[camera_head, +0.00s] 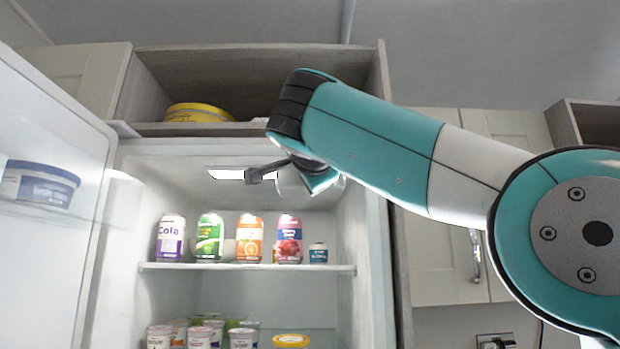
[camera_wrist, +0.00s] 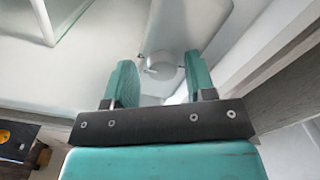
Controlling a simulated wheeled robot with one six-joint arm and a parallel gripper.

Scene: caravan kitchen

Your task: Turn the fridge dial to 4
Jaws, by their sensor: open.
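The fridge dial (camera_wrist: 163,66) is a small round white knob on a pale inner surface of the fridge, seen in the wrist view. A small dark mark shows near its left edge; I cannot read any number on it. My gripper (camera_wrist: 160,72) is open, with one teal finger on the left and one on the right of the dial in the picture. I cannot tell whether either finger touches it. In the head view my gripper (camera_head: 268,174) is up under the fridge ceiling, and I cannot make out the dial there.
The fridge door (camera_head: 50,150) stands open at the left, with a blue tub (camera_head: 40,184) in its rack. Drink cans (camera_head: 250,238) and a small jar (camera_head: 318,253) stand on the upper shelf (camera_head: 250,267), pots below. A lit strip (camera_head: 226,174) is left of my gripper.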

